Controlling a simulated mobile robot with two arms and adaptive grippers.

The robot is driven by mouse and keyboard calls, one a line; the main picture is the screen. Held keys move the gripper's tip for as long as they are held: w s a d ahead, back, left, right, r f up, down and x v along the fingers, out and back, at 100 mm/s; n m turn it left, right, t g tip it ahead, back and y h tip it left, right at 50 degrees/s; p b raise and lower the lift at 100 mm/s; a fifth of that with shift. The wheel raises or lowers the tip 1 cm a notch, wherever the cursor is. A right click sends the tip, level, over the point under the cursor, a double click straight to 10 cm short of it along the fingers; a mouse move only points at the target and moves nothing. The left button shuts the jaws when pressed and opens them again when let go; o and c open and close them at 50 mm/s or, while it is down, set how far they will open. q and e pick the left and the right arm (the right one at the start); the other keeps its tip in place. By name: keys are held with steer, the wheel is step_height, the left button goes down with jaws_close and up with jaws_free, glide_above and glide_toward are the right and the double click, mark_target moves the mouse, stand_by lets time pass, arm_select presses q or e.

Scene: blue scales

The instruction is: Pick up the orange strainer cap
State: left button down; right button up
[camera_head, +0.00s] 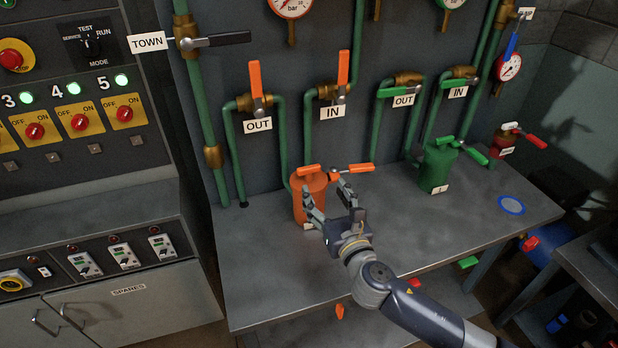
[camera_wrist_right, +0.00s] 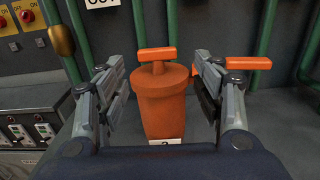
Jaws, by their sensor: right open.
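The orange strainer stands upright on the grey bench, and its body (camera_head: 309,190) shows in the head view partly behind my gripper. Its orange cap (camera_wrist_right: 159,75) with a bar handle (camera_wrist_right: 157,54) sits on top of the body; the handle also shows in the head view (camera_head: 308,171). My right gripper (camera_head: 328,197) is open in front of the strainer. In the right wrist view its fingers (camera_wrist_right: 158,85) are spread to the left and right of the strainer, with visible gaps. My left gripper is in neither view.
An orange valve lever (camera_head: 354,168) sticks out just right of the cap, near my right finger. A green strainer (camera_head: 438,168) stands further right. Green pipes with orange levers (camera_head: 255,78) rise behind. The bench front (camera_head: 265,285) is clear.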

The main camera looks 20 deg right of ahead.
mark_target(310, 170)
steer(key=w, duration=0.7)
steer(key=w+a+p, duration=0.1)
steer(key=w, duration=0.2)
steer(key=shift+w+f, duration=0.1)
steer(key=shift+w, duration=0.25)
steer(key=shift+d, duration=0.1)
steer(key=shift+s, duration=0.1)
steer(key=c, duration=1.2)
